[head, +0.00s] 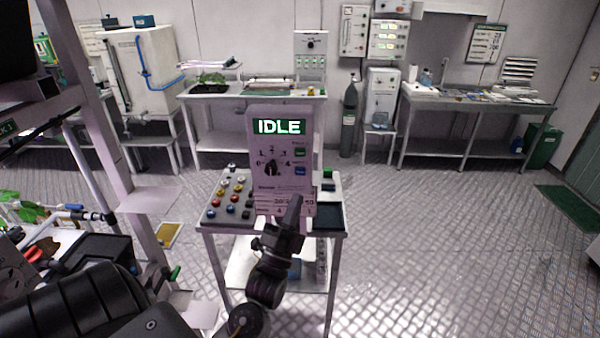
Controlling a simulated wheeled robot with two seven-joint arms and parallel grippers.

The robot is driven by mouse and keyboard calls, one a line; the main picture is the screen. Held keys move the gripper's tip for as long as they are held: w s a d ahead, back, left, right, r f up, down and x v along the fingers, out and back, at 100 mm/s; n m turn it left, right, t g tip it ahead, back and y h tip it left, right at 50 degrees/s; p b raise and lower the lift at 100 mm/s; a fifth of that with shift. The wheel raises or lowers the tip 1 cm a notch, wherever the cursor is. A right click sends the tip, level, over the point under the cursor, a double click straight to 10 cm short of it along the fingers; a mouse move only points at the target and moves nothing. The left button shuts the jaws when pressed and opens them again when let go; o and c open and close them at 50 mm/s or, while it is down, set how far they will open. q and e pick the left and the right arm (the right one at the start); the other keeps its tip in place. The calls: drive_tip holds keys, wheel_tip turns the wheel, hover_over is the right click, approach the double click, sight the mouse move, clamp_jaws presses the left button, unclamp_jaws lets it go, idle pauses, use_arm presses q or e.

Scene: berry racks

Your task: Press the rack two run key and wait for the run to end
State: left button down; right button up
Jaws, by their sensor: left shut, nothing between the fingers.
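A pale control box (257,150) stands on a small cart in the centre. Its green display (279,127) reads IDLE. Below the display are a black selector knob (271,169) with small marks around it, a green key (300,153) and a blue key (300,170). The key lettering is too small to read. My left gripper (296,200) is shut and empty, pointing up in front of the box's lower right part. It hides part of the box's lower face; I cannot tell whether it touches. My right gripper is not in view.
A rack frame (115,165) with plants stands at left. Benches (480,104) line the back wall. The floor at right is clear.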

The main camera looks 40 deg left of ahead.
sight(300, 171)
use_arm(q)
drive_tip(key=shift+w+a+b, duration=0.35)
drive_tip(key=shift+w+a, duration=0.5)
drive_tip(key=shift+w, duration=0.3)
drive_tip(key=shift+w+a+b, duration=0.35)
drive_tip(key=shift+w+a, duration=0.5)
drive_tip(key=shift+w, duration=0.25)
drive_tip(key=shift+w+a+b, duration=0.35)
drive_tip(key=shift+w+a, duration=0.5)
drive_tip(key=shift+w, duration=0.3)
drive_tip(key=shift+w+a, duration=0.25)
drive_tip(key=shift+w, duration=0.1)
drive_tip(key=shift+w+a, duration=0.25)
drive_tip(key=shift+w, duration=0.1)
drive_tip(key=shift+s+d, duration=0.1)
drive_tip(key=shift+s, duration=0.05)
idle(0.5)
drive_tip(key=shift+s+d, duration=0.45)
drive_tip(key=shift+s, duration=0.15)
